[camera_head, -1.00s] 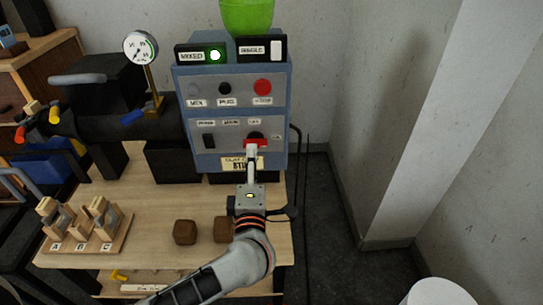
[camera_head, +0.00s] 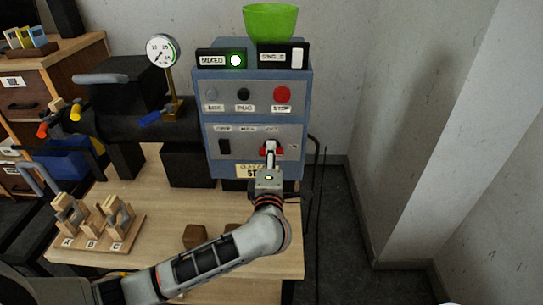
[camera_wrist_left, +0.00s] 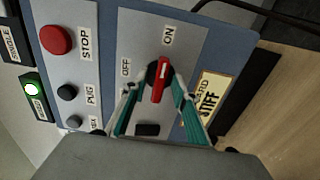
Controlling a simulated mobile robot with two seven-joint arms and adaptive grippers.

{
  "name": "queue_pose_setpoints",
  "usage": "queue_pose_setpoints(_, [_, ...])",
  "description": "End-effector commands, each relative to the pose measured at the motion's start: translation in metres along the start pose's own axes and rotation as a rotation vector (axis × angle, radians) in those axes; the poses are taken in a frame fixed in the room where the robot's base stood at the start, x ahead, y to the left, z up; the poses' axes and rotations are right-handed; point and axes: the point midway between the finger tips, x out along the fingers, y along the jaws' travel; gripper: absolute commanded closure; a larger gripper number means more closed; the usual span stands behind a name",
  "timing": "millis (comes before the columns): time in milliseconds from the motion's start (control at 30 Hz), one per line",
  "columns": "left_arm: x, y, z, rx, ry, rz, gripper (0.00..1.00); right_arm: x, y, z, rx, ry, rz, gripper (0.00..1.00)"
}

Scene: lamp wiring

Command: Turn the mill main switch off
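The main switch is a red lever on a black knob (camera_wrist_left: 160,78), low on the right of the blue control box (camera_head: 254,115). In the left wrist view the lever lies along the line towards the ON label (camera_wrist_left: 168,34), with the OFF label (camera_wrist_left: 126,68) to its left. In the head view the red lever (camera_head: 265,151) lies roughly level, partly hidden. My left gripper (camera_wrist_left: 157,88) is open, its teal fingers on either side of the lever; I cannot tell whether they touch it. It also shows in the head view (camera_head: 270,148). My right gripper is not in view.
A red stop button (camera_head: 282,94) and a black button (camera_head: 243,94) sit above the switch. A green lamp (camera_head: 235,60) is lit on top, under a green bowl (camera_head: 270,22). A gauge (camera_head: 163,50) and a wooden rack (camera_head: 97,230) stand left. Floor at right is clear.

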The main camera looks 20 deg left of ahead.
Motion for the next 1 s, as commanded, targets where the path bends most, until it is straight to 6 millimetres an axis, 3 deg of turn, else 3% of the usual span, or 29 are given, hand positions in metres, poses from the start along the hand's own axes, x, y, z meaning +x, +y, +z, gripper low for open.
queue_pose_setpoints(133, [0.000,0.000,0.000,0.000,0.000,0.000,0.75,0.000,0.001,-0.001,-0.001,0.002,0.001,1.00])
queue_pose_setpoints(233, [0.000,0.000,0.000,0.000,0.000,0.000,1.00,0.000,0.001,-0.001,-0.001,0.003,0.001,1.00])
queue_pose_setpoints(667, [-0.001,-0.001,0.000,-0.040,0.000,-0.002,1.00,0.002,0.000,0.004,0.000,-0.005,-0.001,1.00])
queue_pose_setpoints(1000, [-0.001,-0.003,0.001,-0.264,0.000,-0.005,1.00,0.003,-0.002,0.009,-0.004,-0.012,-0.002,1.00])
